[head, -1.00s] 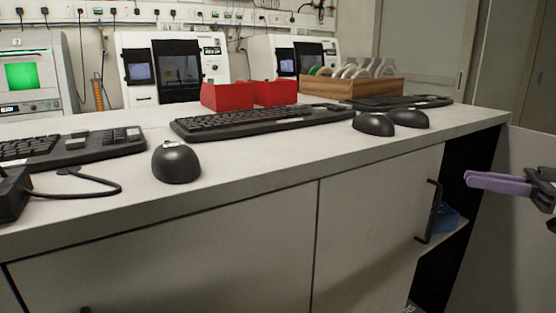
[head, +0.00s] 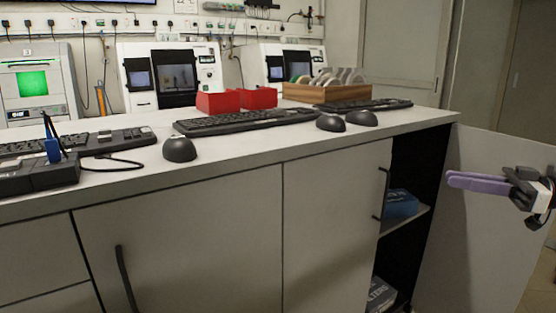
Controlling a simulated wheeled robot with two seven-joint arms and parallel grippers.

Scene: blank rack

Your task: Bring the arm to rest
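My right gripper (head: 478,182) is at the right edge of the head view, with purple fingers pointing left. It is seen from the side, and its fingers overlap, so I cannot tell whether they are apart. No object shows in its fingers. It is in front of the pale open cabinet door, right of the cabinet opening. My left gripper is not in view.
The counter (head: 240,153) holds keyboards (head: 250,121), dark mice (head: 180,149), red bins (head: 218,102) and a wooden rack (head: 330,94). The open cabinet shows a shelf with a blue box (head: 401,203) and a lower box (head: 381,295). Floor shows at the far right.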

